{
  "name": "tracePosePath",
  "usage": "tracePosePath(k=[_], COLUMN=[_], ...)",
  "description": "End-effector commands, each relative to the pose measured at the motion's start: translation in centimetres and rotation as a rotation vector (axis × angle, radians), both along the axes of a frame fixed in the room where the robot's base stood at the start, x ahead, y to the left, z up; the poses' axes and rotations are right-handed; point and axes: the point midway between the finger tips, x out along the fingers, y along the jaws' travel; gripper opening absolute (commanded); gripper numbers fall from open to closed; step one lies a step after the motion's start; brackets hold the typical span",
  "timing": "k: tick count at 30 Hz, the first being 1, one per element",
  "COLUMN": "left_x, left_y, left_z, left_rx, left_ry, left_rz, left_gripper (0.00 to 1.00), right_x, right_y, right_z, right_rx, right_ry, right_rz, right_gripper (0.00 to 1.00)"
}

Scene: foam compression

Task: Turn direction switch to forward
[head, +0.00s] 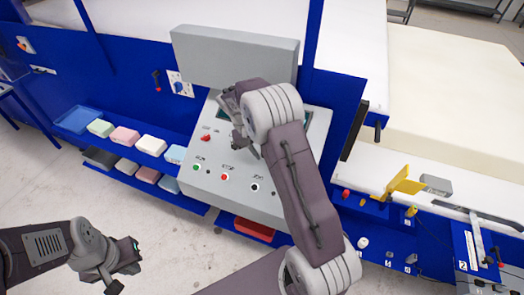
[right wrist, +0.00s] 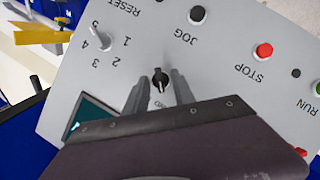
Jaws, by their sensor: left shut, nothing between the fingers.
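The direction switch (right wrist: 158,80) is a small black rotary knob on the grey control panel (right wrist: 225,85), with part of a label ending in "RD" beside it. In the right wrist view my right gripper (right wrist: 161,82) has its two fingers apart, one on each side of the knob; I cannot tell whether they touch it. In the head view the right gripper (head: 236,120) is over the upper part of the panel (head: 215,183), and my arm hides the knob there. My left gripper (head: 128,266) is shut and empty, low at the left, away from the panel.
The STOP button (right wrist: 264,50), JOG button (right wrist: 197,15) and a numbered selector (right wrist: 102,40) sit around the knob. A dark screen (right wrist: 92,122) is close to the right gripper. Foam blocks (head: 150,145) lie on blue shelves left of the panel.

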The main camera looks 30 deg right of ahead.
Motion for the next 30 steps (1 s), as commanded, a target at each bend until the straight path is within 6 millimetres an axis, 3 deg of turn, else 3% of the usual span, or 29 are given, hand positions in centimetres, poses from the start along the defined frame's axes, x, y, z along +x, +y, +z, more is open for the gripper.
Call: tracePosePath(k=[8,11,21,30], left_x=[0.0,0.0,0.0,0.0], left_y=[0.0,0.0,0.0,0.0], left_z=[-0.1,-0.5,-1.4,-1.4], left_rx=[0.0,0.0,0.0,0.0], left_ry=[0.0,0.0,0.0,0.0], left_rz=[0.0,0.0,0.0,0.0], left_gripper=[0.0,0.0,0.0,0.0], right_x=[0.1,0.3,0.8,0.8], right_y=[0.1,0.5,2.7,3.0], right_z=[0.2,1.3,7.7,8.5], right_rx=[-0.001,-0.002,-0.001,0.0], right_ry=[-0.002,-0.006,-0.004,0.001], right_rz=[0.0,-0.001,0.001,0.0], right_gripper=[0.31,0.31,0.31,0.31])
